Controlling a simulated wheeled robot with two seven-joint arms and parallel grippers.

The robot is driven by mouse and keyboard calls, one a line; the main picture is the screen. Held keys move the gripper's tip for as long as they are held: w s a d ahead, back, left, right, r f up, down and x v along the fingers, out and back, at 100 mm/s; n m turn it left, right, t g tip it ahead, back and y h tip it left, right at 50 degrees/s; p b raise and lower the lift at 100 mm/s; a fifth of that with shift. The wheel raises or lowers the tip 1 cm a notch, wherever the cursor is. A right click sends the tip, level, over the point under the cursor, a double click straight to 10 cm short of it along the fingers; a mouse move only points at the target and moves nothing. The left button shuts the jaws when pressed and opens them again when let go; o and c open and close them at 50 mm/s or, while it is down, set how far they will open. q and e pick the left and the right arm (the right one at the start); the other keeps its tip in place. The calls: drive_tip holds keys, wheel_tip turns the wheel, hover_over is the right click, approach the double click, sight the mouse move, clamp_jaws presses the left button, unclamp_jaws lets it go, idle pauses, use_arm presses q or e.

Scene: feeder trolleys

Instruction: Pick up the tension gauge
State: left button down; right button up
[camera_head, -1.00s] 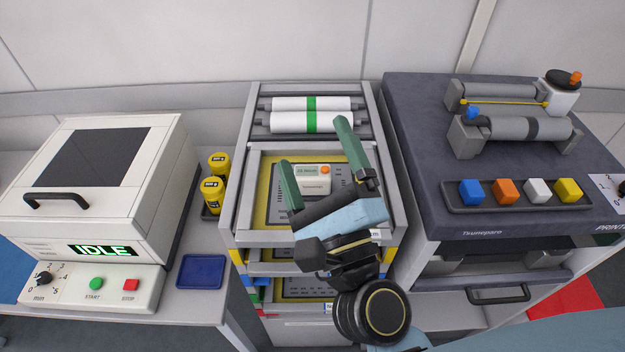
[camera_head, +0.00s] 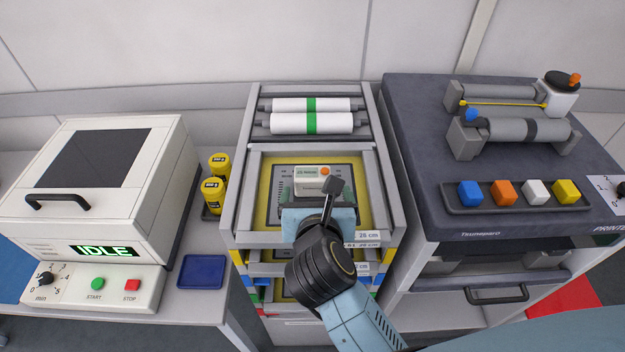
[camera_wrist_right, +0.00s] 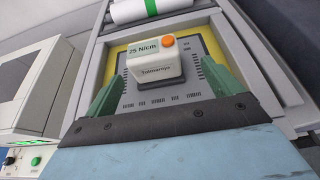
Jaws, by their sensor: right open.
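The tension gauge (camera_head: 311,178) is a small white box with a green display and an orange button. It rests on the dark panel of the top tray (camera_head: 257,215) in the middle trolley, and its display reads 25 N/cm in the right wrist view (camera_wrist_right: 154,66). My right gripper (camera_head: 312,190) is just in front of and above it. Its two green fingers (camera_wrist_right: 160,86) are spread wide in the right wrist view, one on each side of the gauge, with a gap to it. In the head view the wrist hides most of the fingers. My left gripper is not in view.
White rolls with green bands (camera_head: 311,123) lie behind the tray. A dark printer bench (camera_head: 415,190) with coloured cubes stands close on the right. Yellow canisters (camera_head: 213,195), a blue tray (camera_head: 202,271) and a white machine (camera_head: 60,212) are on the left.

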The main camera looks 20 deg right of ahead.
sight(313, 185)
drive_tip(key=shift+a+r+p+x, duration=0.15)
drive_tip(key=shift+p+x, duration=0.05)
drive_tip(key=shift+x, duration=1.35)
drive_tip(key=shift+a+r+p+x, duration=0.1)
drive_tip(key=shift+p+x, duration=0.1)
drive_tip(key=shift+x, duration=1.3)
drive_tip(key=shift+w, duration=0.2)
